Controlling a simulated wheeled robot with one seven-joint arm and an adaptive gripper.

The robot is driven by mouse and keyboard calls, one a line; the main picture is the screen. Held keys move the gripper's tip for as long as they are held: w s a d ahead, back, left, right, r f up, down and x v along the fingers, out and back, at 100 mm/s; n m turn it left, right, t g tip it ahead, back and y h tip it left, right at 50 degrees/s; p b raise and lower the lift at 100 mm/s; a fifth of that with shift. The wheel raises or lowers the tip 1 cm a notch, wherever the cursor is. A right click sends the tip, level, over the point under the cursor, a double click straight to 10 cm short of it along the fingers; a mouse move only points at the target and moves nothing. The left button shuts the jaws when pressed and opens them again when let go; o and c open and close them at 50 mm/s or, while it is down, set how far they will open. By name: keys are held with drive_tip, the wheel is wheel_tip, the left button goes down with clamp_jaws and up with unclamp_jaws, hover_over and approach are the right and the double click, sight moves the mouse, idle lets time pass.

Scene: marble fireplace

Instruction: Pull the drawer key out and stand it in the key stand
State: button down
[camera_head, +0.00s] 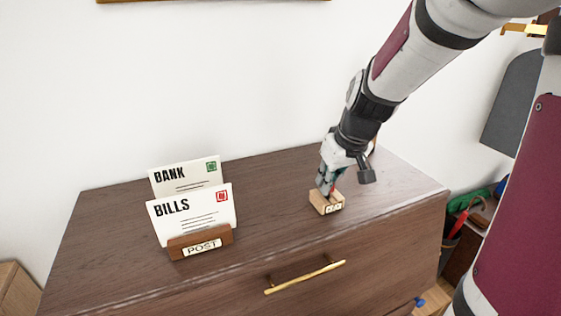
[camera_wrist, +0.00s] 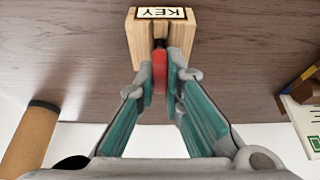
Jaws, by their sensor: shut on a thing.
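The key stand (camera_head: 326,207) is a small pale wooden block on the dresser top, right of the middle. In the wrist view the stand (camera_wrist: 161,15) carries a KEY label and has a dark slot facing my fingers. My gripper (camera_head: 327,189) points down right at the stand. Its two fingers are shut on the key's red head (camera_wrist: 160,72). The key lines up with the slot, but its lower part is hidden or dark, so I cannot tell how deep it sits.
A wooden POST holder (camera_head: 176,250) with BANK and BILLS letters stands on the left of the dresser top (camera_head: 270,190). A drawer with a gold handle (camera_head: 305,277) is in the front. A tan cylinder (camera_wrist: 30,140) shows in the wrist view. The top between holder and stand is clear.

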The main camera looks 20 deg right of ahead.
drive_tip(key=shift+f, duration=0.1)
drive_tip(key=c, duration=1.7)
unclamp_jaws()
drive_tip(key=shift+f, duration=0.1)
drive_tip(key=v, duration=1.3)
drive_tip(key=s+a+f+t, duration=0.1)
drive_tip(key=s+a+f, duration=0.1)
drive_tip(key=s+a, duration=1)
drive_tip(key=shift+s+a+f, duration=0.2)
drive_tip(key=shift+s+a, duration=0.1)
drive_tip(key=shift+s, duration=0.4)
